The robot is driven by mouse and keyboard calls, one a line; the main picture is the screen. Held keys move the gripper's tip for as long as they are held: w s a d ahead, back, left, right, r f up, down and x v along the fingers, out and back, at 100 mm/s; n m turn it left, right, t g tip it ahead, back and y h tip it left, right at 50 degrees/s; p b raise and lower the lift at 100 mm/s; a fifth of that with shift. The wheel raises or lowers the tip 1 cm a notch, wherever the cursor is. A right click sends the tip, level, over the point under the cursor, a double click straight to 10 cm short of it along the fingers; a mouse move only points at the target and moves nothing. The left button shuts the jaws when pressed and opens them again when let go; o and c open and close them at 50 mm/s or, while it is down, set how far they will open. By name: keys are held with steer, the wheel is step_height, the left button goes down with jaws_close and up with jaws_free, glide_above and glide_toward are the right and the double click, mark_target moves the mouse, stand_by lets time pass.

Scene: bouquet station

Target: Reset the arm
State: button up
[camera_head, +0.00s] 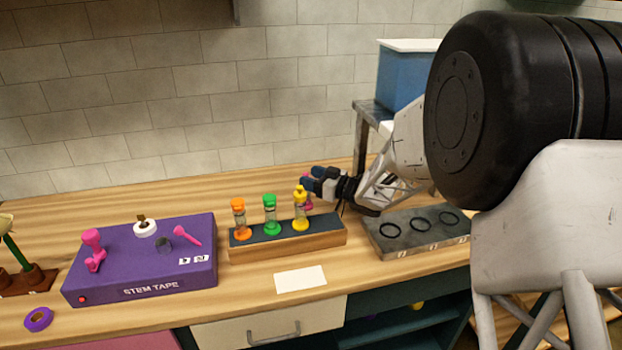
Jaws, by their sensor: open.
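My gripper (312,183) is over the back right end of the wooden rack, just behind and beside the yellow-capped vial (301,210). Its fingers are small and dark in this view, and I see nothing held between them. Whether it touches the yellow vial I cannot tell. A pink item (308,205) shows partly under the fingers. My arm comes in from the right and hides much of that side.
The wooden rack (290,246) also holds an orange vial (239,219) and a green vial (270,214). A purple stem tape box (140,270) stands left. A grey tray (425,246) with three black rings lies right. A blue bin (405,75) stands behind.

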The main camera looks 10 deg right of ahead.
steer(key=shift+r, duration=0.15)
step_height(320, 180, up, 9)
steer(key=s+d+m+t+h, duration=0.1)
steer(key=d+m+t+h, duration=0.15)
steer(key=h, duration=0.55)
steer(key=s+d+r+m+g+h, duration=0.1)
steer(key=s+r+m+g+h, duration=0.3)
steer(key=s, duration=0.5)
steer(key=s+a+m+g, duration=0.1)
steer(key=s+g, duration=0.3)
steer(key=s, duration=1.3)
steer(key=s+a+f+m+g+h, duration=0.1)
steer(key=s+a+g, duration=0.3)
steer(key=s, duration=1.3)
steer(key=shift+a+f+m+g, duration=0.2)
steer(key=shift+a+m+g, duration=0.1)
steer(key=shift+m+g, duration=0.05)
